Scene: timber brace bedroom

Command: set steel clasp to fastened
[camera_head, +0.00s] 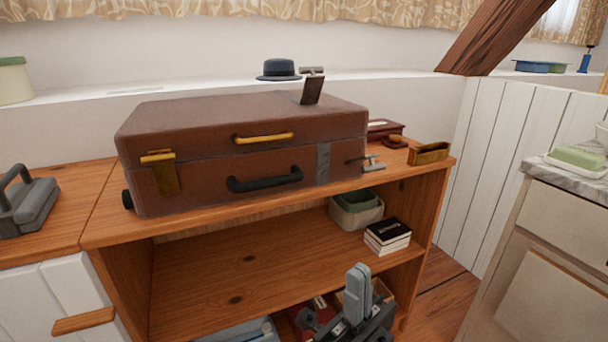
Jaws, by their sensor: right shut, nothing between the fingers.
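A brown suitcase (220,125) lies closed on the wooden shelf unit. A grey metal strip (323,163), which looks like part of the steel clasp, runs down the right of its front. A brass clasp (166,178) is on the front left. A brass handle (263,138) and a black handle (265,180) are between. My right gripper (358,285) is shut and empty, below and in front of the case. My left gripper is out of view.
A brown box (385,130), small metal fittings (372,163) and a wooden tray (430,153) sit right of the case. A grey handled object (25,205) is at left. The lower shelf holds a bin (350,217) and books (387,238).

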